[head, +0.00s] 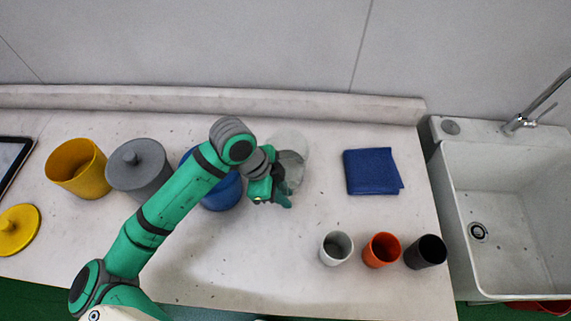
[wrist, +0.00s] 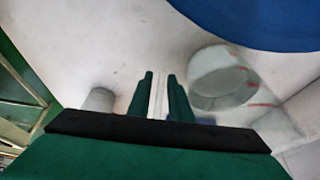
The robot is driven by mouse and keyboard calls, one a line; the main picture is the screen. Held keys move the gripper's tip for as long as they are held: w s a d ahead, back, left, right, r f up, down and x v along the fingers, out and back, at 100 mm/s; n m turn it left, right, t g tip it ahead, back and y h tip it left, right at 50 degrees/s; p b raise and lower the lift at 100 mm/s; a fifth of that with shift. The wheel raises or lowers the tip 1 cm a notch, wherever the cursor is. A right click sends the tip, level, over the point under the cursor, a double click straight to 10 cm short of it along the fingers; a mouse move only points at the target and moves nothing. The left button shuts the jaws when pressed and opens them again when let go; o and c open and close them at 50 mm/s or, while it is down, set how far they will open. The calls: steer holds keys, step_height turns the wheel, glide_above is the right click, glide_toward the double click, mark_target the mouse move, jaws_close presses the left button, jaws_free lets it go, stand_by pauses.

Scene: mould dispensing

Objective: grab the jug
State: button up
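The jug (head: 292,165) is clear and greyish and stands on the worktop, partly hidden behind my wrist in the head view. In the wrist view the jug (wrist: 222,82) shows as a see-through round vessel with red marks, to the right of my fingers. My gripper (head: 276,198) is in front of the jug in the head view. In the wrist view my gripper (wrist: 160,78) has its two green fingers apart with a narrow pale gap between them. I see nothing clearly held; whether a finger touches the jug cannot be told.
A blue pot (head: 222,193) stands behind my arm. A grey lidded pot (head: 140,172), yellow pot (head: 76,170) and yellow lid (head: 16,230) are at left. White (head: 336,249), orange (head: 382,251) and black (head: 426,253) cups stand front right. A blue cloth (head: 372,171) lies near the sink (head: 500,160).

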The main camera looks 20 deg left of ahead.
jaws_close()
steer(key=shift+s, duration=0.1)
stand_by(1.2)
